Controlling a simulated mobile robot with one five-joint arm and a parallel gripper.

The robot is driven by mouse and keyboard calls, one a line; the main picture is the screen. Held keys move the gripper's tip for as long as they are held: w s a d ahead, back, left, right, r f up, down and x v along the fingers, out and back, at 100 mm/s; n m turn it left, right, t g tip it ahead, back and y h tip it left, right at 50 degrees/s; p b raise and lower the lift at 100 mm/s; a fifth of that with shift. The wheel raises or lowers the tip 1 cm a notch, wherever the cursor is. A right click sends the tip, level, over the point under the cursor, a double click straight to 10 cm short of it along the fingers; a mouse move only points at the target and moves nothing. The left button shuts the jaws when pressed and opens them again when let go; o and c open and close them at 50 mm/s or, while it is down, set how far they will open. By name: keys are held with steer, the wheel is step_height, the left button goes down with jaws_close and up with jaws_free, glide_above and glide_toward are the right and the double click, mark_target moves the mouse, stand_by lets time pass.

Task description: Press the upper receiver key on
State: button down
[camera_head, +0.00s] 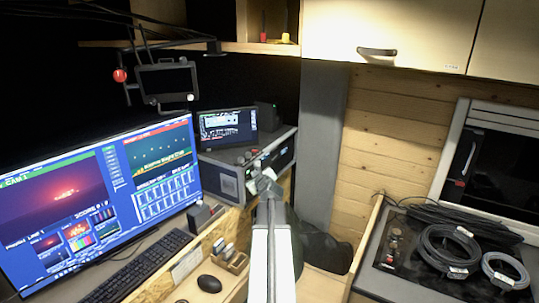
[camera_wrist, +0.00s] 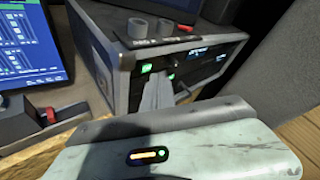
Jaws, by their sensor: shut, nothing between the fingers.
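The receivers sit in a grey rack case (camera_head: 228,188) on the desk behind the monitor. The case (camera_wrist: 88,62) also fills the upper middle of the wrist view. Its dark front panel shows a lit green square (camera_wrist: 146,68), a smaller green light (camera_wrist: 171,77) and small bluish displays (camera_wrist: 197,51). I cannot tell which of these is the upper key. My gripper (camera_head: 264,180) is shut and empty in front of the panel. In the wrist view its fingers (camera_wrist: 158,84) point at the panel close to the green lights and hide part of it. Contact cannot be told.
A large monitor (camera_head: 100,205) and keyboard (camera_head: 140,268) stand to the left. A small screen (camera_head: 228,126) stands on the case. A mouse (camera_head: 209,283) lies on the desk. Coiled cables (camera_head: 450,245) lie on the right-hand counter. A dark grey column (camera_head: 322,140) rises right of the case.

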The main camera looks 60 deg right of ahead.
steer(key=s, duration=0.6)
steer(key=shift+w, duration=0.1)
